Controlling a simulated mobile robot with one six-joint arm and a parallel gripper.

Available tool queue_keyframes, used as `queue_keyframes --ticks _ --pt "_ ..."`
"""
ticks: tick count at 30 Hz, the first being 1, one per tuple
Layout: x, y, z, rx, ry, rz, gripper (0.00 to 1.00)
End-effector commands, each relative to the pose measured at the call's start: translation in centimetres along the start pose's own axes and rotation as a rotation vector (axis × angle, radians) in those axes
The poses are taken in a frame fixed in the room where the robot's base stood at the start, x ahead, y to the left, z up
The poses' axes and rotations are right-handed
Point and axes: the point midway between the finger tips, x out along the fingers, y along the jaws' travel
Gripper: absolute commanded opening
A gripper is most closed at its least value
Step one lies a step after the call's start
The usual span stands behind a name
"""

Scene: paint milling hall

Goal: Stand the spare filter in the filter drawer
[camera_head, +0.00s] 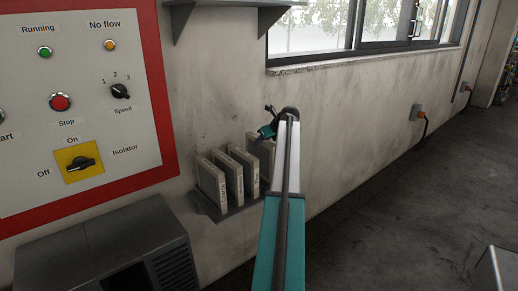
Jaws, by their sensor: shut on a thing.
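My gripper (266,132) is at the far end of the teal and white arm, close to the wall at the right end of a small wall shelf. It is shut on the upper edge of a flat grey slab (260,149), which looks like the spare filter. The slab is upright, partly hidden by the arm and the neighbouring binders; I cannot tell whether its foot touches the shelf. The filter drawer is not clearly identifiable. A dark grey cabinet (85,245) at the lower left has a dark opening in its front, cut off by the picture's edge.
The wall shelf (222,212) holds several upright labelled binders (229,175) left of the slab. A red-framed control panel (100,110) is on the left wall. A bracketed ledge (220,8) and a window sill (365,58) are above. The floor (400,210) at right is mostly open.

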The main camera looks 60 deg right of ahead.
Motion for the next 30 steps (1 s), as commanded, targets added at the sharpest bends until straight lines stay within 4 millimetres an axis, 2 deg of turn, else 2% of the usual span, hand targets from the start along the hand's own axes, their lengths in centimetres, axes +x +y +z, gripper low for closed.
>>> queue_keyframes --ticks 5,13,28,29,30 --pt "0.8 1.2 0.5 -0.002 0.0 0.002 0.0" --pt "2.9 1.1 -1.8 0.0 0.0 0.002 0.0" --pt "3.3 1.1 -2.1 -0.002 -0.001 0.001 0.0" --pt "3.4 1.1 -2.1 -0.002 0.0 0.001 0.28" --pt "3.4 1.1 -2.1 -0.002 0.0 0.001 0.35"
